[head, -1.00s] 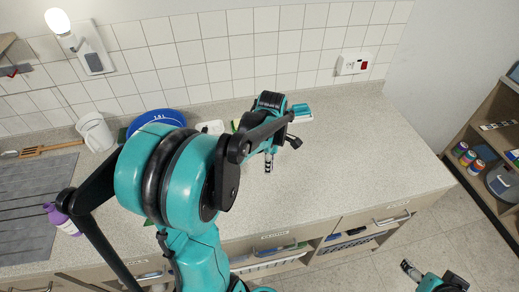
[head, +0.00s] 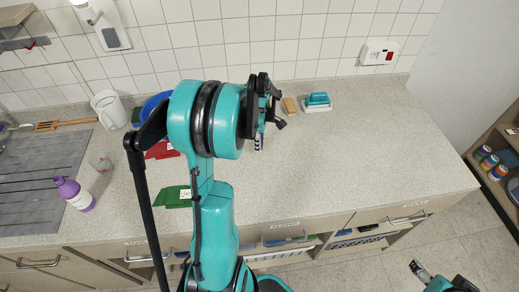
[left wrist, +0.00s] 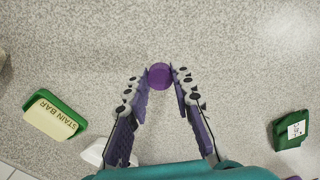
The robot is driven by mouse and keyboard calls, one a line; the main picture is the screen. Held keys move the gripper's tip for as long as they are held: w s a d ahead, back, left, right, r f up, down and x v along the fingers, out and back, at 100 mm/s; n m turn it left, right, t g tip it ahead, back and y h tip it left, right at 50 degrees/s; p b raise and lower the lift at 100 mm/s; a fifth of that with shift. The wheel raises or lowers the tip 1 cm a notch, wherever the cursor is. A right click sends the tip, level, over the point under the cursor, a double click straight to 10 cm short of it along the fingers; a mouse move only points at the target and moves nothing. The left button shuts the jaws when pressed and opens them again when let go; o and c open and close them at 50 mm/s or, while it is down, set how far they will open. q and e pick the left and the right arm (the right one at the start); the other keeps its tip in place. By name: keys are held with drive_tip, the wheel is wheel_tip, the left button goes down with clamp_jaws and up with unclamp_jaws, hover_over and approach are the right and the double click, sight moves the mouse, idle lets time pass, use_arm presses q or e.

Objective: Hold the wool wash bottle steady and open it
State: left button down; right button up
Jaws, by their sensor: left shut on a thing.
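A purple bottle with a pale label (head: 75,194) is on the counter at the left of the head view, beside the grey drainer and apart from both grippers. My left gripper (head: 259,142) is over the middle of the counter, largely hidden behind my own arm. In the left wrist view its two fingers (left wrist: 160,84) are shut on a round purple thing (left wrist: 160,76) that looks like a cap seen from above. I cannot tell whether a bottle body is under it. My right gripper (head: 419,271) is low at the right, off the counter; its jaws are too small to read.
A green tray (head: 175,197), a red item (head: 161,150), a blue bowl (head: 155,104) and a white jug (head: 108,108) stand near my left arm. The counter's right part is clear.

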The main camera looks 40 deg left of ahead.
use_arm(q)
wheel_tip(320, 180, down, 3)
drive_tip(key=shift+f+b, duration=0.2)
drive_tip(key=shift+b, duration=0.25)
drive_tip(key=shift+r, duration=0.15)
drive_tip(key=c, duration=1.7)
unclamp_jaws()
drive_tip(key=shift+f, duration=0.25)
drive_tip(key=o, duration=0.4)
drive_tip(key=shift+r, duration=0.2)
